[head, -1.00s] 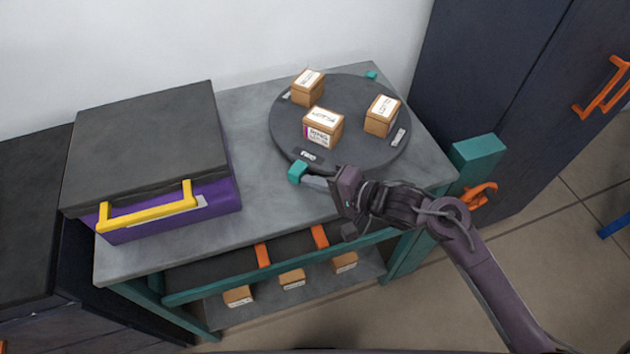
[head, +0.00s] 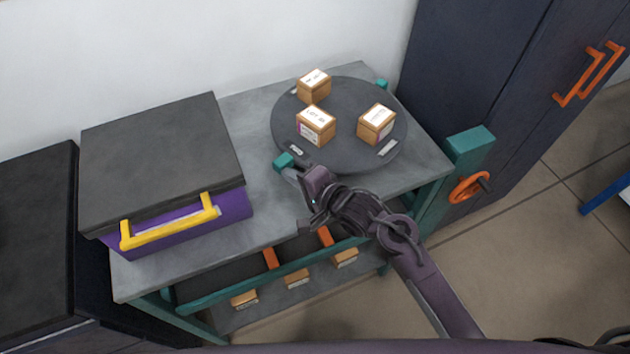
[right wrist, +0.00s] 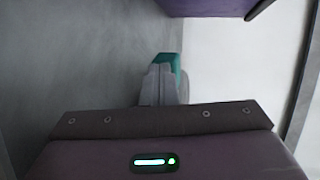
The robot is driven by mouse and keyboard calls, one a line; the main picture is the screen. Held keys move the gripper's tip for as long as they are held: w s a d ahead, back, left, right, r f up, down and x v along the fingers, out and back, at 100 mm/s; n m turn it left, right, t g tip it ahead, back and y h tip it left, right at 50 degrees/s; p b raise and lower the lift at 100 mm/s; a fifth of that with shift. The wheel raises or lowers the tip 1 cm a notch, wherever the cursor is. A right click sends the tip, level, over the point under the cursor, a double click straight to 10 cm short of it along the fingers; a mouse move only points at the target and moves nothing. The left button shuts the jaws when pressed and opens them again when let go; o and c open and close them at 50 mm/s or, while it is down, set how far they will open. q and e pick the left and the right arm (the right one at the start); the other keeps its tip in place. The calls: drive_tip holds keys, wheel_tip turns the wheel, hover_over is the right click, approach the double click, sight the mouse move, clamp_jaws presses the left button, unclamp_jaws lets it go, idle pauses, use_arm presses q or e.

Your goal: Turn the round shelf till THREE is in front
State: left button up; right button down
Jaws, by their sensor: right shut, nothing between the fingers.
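The round shelf (head: 345,158) is a dark grey disc on the grey table, with a teal knob (head: 382,85) at its back right edge. Pale labels lie along its rim: one at the front left (head: 297,151), one at the front right (head: 387,149), one at the back left. Their words are too small to read now. My right gripper (head: 284,161) is shut and empty, its teal fingertips at the disc's front left edge; I cannot tell whether they touch it. The fingertips also show in the right wrist view (right wrist: 168,75). My left gripper is out of view.
Three labelled boxes stand on the disc: back (head: 313,88), front (head: 315,128), right (head: 376,125). A purple case (head: 235,208) with a yellow handle fills the table's left. A teal post (head: 468,150) stands at the right. Bare tabletop separates case and disc.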

sight(277, 164)
drive_tip(key=shift+w+a+m+t+h, duration=0.35)
drive_tip(key=shift+w+a+m, duration=0.2)
drive_tip(key=shift+a, duration=0.25)
drive_tip(key=shift+w+a+m+t+h, duration=0.45)
drive_tip(key=shift+w+a, duration=0.5)
drive_tip(key=shift+w, duration=0.05)
drive_tip(key=shift+w+a, duration=0.45)
drive_tip(key=shift+w, duration=0.1)
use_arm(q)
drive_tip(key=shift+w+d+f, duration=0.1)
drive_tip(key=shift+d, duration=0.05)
use_arm(e)
drive_tip(key=shift+w+a, duration=0.1)
